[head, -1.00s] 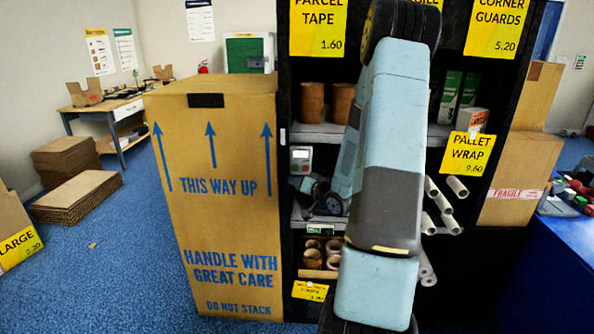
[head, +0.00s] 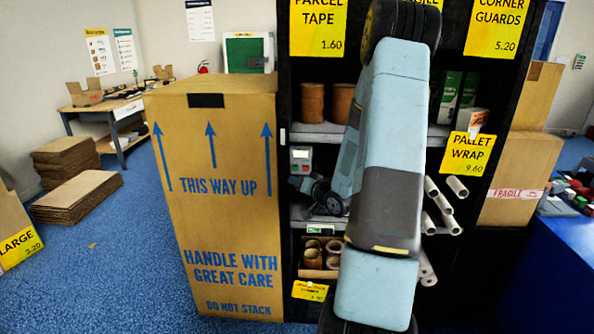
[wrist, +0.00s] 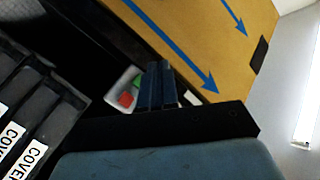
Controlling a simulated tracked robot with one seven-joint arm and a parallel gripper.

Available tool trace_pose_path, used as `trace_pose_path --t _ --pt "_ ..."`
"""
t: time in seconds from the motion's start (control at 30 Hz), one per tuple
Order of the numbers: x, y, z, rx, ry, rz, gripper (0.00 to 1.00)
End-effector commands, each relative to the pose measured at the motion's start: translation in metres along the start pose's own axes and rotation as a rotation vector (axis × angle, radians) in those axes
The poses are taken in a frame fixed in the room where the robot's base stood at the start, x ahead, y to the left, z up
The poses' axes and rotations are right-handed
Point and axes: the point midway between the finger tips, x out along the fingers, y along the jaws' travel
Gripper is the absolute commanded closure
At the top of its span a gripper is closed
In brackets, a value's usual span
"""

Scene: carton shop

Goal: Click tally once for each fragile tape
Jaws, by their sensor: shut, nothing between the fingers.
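The likely tally is a small pale box (head: 301,158) with a greenish display on the middle shelf. In the wrist view, a pale device (wrist: 122,92) with red and green parts lies just beyond and left of the fingertips; I cannot tell whether they touch. My gripper (head: 298,183) is shut and empty, just below the pale box in the head view. Its paired fingers also show in the wrist view (wrist: 160,75). No roll can be identified as fragile tape. A sign ending in "GILE" (head: 432,3) is mostly hidden by my arm, which also covers the shelf middle.
Brown tape rolls (head: 313,102) stand on the upper shelf; more rolls (head: 313,250) sit in a low tray. A tall carton (head: 225,215) stands close on the left. Pale tubes (head: 442,205) stick out at right.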

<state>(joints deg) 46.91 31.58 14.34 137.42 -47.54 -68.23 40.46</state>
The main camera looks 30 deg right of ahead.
Motion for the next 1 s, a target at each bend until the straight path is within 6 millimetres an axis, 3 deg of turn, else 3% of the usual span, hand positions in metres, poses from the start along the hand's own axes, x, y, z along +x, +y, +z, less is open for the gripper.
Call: trace_pose_path --t 0.57,1.0 --pt "-0.001 -0.001 0.001 -0.041 0.001 -0.002 1.00" --pt "-0.010 -0.008 0.008 -0.569 0.024 -0.015 1.00"
